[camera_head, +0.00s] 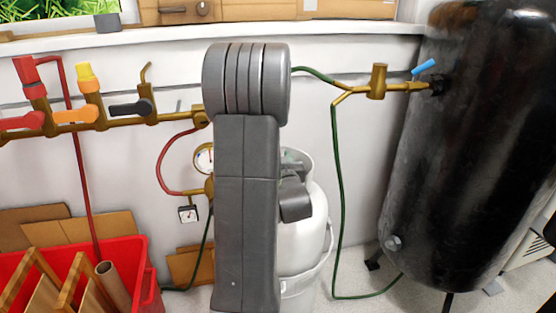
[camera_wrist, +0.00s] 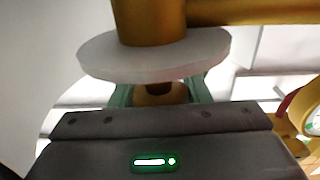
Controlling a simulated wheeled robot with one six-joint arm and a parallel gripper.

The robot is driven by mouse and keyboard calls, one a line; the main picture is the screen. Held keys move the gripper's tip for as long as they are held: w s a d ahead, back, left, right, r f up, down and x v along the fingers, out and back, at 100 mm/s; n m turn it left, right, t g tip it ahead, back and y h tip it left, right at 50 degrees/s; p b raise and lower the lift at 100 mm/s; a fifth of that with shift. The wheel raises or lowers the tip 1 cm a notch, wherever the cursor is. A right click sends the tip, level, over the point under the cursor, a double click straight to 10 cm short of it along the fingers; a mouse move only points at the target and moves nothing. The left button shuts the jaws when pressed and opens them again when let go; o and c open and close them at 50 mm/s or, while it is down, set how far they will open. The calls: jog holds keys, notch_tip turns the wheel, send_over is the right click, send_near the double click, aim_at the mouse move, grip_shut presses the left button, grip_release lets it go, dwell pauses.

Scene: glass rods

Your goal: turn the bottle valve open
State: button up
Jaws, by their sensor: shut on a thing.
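The white gas bottle (camera_head: 302,240) stands behind my grey arm in the head view, which hides its left part. Something greenish shows inside the bottle's top collar (camera_head: 307,160), mostly covered by my arm. In the wrist view, my gripper (camera_wrist: 158,92) reaches under a pale round disc below a thick brass body (camera_wrist: 150,22). Its two greenish fingers stand on either side of a small brass-coloured part, which I take as the bottle valve (camera_wrist: 160,88). The fingers are shut on it. The disc hides the fingertips, so how far the valve is turned cannot be told.
A brass pipe with red, orange and black handles (camera_head: 130,108) runs along the left wall. Gauges (camera_head: 188,214) hang left of my arm. A large black tank (camera_head: 460,150) stands right, joined by a green hose (camera_head: 338,200). A red crate (camera_head: 145,275) is lower left.

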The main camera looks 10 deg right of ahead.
jog(key=o, duration=1)
jog(key=s, duration=1.4)
jog(key=shift+p, duration=0.4)
jog(key=shift+w+a, duration=0.1)
jog(key=w, duration=1.4)
jog(key=shift+b, duration=0.4)
jog(key=shift+s, duration=0.1)
